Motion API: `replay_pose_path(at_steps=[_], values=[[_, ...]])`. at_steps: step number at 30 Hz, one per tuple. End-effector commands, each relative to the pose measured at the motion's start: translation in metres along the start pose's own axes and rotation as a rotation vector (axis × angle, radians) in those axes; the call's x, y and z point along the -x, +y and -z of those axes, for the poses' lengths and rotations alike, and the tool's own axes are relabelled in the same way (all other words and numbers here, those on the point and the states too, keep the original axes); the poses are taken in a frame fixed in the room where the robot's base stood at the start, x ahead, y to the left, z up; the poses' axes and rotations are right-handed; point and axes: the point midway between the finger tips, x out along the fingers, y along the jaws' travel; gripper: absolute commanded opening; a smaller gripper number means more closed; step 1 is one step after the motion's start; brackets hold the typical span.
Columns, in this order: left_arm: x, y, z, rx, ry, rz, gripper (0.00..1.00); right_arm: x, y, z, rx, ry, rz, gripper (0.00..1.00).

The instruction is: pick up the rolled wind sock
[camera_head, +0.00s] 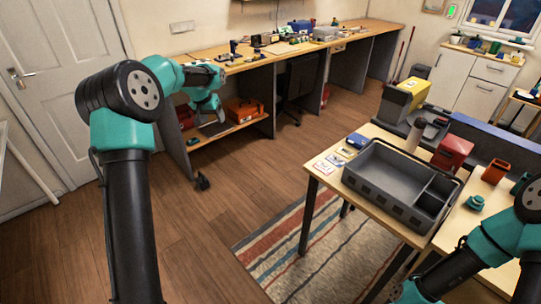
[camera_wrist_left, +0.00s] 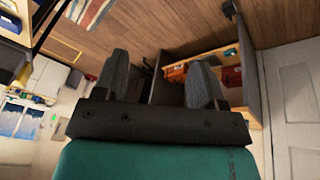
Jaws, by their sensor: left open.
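I cannot pick out a rolled wind sock with certainty in either view. A grey-brown upright cylinder (camera_head: 415,135) stands behind the tray on the right table; I cannot tell if it is cloth. My left gripper (camera_head: 213,126) hangs in front of the long workbench's lower shelf, far from that table. In the left wrist view its two dark fingers (camera_wrist_left: 159,82) stand wide apart with nothing between them. My right arm enters at the bottom right of the head view; its gripper does not show.
The right table holds a grey compartment tray (camera_head: 372,198), a red box (camera_head: 452,153), an orange open bin (camera_head: 495,171) and small cards (camera_head: 328,164). An orange case (camera_head: 243,110) sits on the workbench's lower shelf. Parts crowd the bench top.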

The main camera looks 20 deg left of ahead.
Motion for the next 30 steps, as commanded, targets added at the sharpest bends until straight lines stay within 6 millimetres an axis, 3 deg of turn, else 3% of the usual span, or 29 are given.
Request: replay_pose_path(at_steps=[1,6,12,15,18,20,30], values=[[0.039,-0.017,0.013,0.013,0.023,0.025,0.64,0.000,0.000,0.000,0.000,0.000,0.000,0.76],[0.165,-0.064,0.028,0.063,0.060,0.100,0.64,0.000,0.000,0.000,0.000,0.000,0.000,0.76],[0.306,-0.105,0.008,0.142,0.095,0.174,0.64,0.000,0.000,0.000,0.000,0.000,0.000,0.76],[0.353,-0.115,-0.008,0.175,0.103,0.193,0.64,0.000,0.000,0.000,0.000,0.000,0.000,0.76],[0.379,-0.120,-0.019,0.194,0.106,0.203,0.64,0.000,0.000,0.000,0.000,0.000,0.000,0.76],[0.385,-0.121,-0.022,0.200,0.106,0.206,0.64,0.000,0.000,0.000,0.000,0.000,0.000,0.76],[0.387,-0.121,-0.023,0.201,0.105,0.207,0.64,0.000,0.000,0.000,0.000,0.000,0.000,0.76]])
